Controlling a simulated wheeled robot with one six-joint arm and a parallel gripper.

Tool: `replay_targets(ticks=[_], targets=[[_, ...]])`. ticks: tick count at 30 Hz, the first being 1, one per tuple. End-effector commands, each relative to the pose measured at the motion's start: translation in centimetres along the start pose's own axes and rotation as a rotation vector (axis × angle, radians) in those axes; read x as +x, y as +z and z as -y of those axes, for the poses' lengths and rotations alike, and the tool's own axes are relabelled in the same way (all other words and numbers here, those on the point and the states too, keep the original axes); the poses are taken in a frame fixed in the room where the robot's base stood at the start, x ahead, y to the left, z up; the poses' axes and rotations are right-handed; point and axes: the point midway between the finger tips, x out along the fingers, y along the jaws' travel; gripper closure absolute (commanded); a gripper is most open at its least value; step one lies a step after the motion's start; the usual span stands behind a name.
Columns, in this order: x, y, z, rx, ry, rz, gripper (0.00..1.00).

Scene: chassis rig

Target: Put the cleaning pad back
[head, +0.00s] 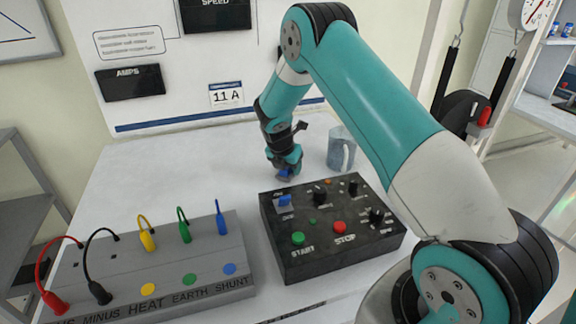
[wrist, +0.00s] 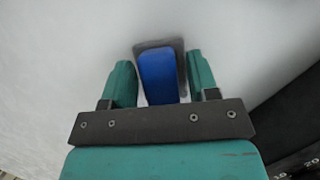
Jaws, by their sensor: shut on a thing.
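The cleaning pad (wrist: 159,77) is a blue block on a grey base, between the two teal fingers of my gripper (wrist: 161,72) in the wrist view. My gripper is shut on it. In the head view my gripper (head: 285,172) points down at the white table behind the black control box, with a bit of the blue pad (head: 284,174) showing. The fingers hide most of the pad there. I cannot tell whether the pad touches the table.
A black control box (head: 330,255) with buttons and switches stands in front of my gripper. A grey terminal block (head: 150,265) with coloured leads is at the left. A grey-blue mug (head: 341,150) stands right of my gripper. The white table (head: 170,170) is clear at left.

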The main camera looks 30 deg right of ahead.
Motion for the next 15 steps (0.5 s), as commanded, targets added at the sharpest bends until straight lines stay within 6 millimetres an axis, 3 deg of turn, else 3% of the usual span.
replay_targets(ticks=[10, 11, 13, 15], targets=[[0.38, -0.11, -0.03, 0.001, 0.001, 0.001, 0.76], [0.29, -0.07, -0.04, 0.001, 0.001, 0.001, 0.39], [0.27, -0.06, -0.03, 0.001, 0.001, 0.001, 0.23], [0.27, -0.06, -0.03, 0.001, 0.001, 0.001, 0.20]])
